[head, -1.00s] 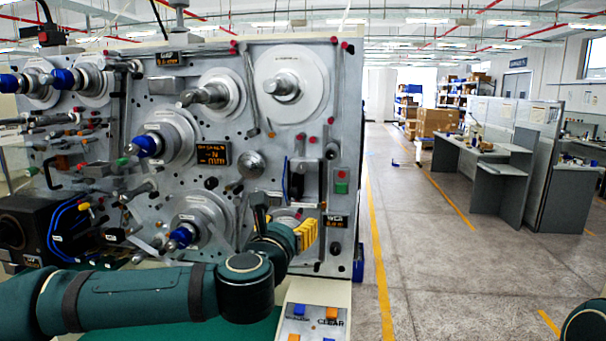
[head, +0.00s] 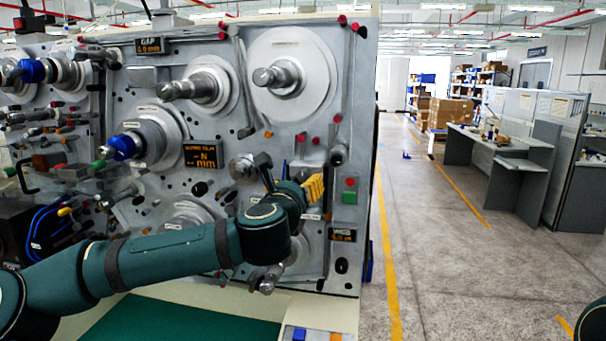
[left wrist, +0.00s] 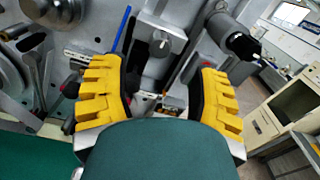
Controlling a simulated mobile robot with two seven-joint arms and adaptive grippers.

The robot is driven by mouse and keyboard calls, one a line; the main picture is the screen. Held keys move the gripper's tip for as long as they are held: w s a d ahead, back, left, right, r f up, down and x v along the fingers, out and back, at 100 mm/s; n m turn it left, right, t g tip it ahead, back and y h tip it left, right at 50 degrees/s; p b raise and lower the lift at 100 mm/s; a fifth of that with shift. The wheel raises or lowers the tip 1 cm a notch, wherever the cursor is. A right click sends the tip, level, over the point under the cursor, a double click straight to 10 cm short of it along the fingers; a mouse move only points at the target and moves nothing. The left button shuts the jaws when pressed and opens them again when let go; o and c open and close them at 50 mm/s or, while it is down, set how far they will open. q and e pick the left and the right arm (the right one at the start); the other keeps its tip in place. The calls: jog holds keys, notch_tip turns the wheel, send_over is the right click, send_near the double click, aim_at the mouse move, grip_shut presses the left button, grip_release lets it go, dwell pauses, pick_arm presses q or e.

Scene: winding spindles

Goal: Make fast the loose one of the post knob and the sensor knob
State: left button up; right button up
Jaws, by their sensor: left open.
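My left gripper (head: 313,188) is in front of the lower right of the grey machine panel (head: 222,118). In the left wrist view its yellow-padded fingers (left wrist: 158,100) are wide apart with nothing between them. Beyond the gap is a slotted metal bracket with a round metal knob (left wrist: 164,46). A grey cylinder with a black knob end (left wrist: 243,46) sticks out beyond the right finger; it seems to be the dark-ended post (head: 338,154) in the head view. A dark red-tipped knob (left wrist: 71,88) is partly behind the left finger. I cannot tell which is the post or sensor knob, or which is loose. My right gripper is out of view.
Large metal spindles (head: 279,76) and a blue-collared spindle (head: 122,147) jut from the panel. A green and red button box (head: 349,190) is close right of my left gripper. The aisle floor (head: 430,235) at right is clear.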

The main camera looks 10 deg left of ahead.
aim_at(303, 177)
pick_arm(q)
jog(key=w+p, duration=0.1)
jog(key=w, duration=0.6)
jog(key=shift+s, duration=0.1)
jog(key=shift+c, duration=0.4)
grip_shut()
